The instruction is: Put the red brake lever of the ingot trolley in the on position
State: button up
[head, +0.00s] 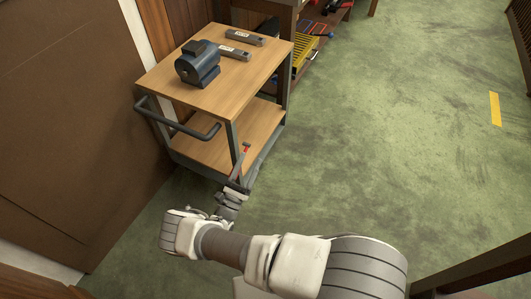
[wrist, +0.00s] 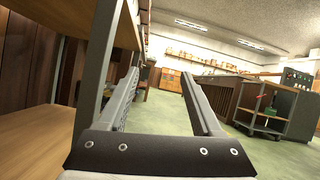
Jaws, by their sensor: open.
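The ingot trolley (head: 178,87) has a wooden top, a wooden lower shelf and a dark grey frame with a push handle. In the head view the red brake lever (head: 246,149) shows as a small red tip low at the trolley's near right corner. My gripper (head: 238,184) is just below the lever in the picture, at that corner. Whether it touches the lever cannot be told. In the wrist view my gripper (wrist: 159,73) is open with nothing between its fingers. A trolley post (wrist: 97,65) stands just left of the fingers. The lever does not show there.
A blue motor (head: 197,64) and two grey ingots (head: 245,37) lie on the trolley's top. A brown panel (head: 75,130) stands to the left. A shelf with a yellow tray (head: 305,52) is behind.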

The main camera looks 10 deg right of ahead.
jog(key=s+d+r+p, duration=0.1)
jog(key=d+r+p, duration=0.1)
jog(key=d, duration=0.3)
jog(key=shift+s+d+r, duration=0.25)
jog(key=shift+d+r, duration=0.15)
jog(key=shift+r, duration=0.35)
jog(key=shift+c, duration=0.4)
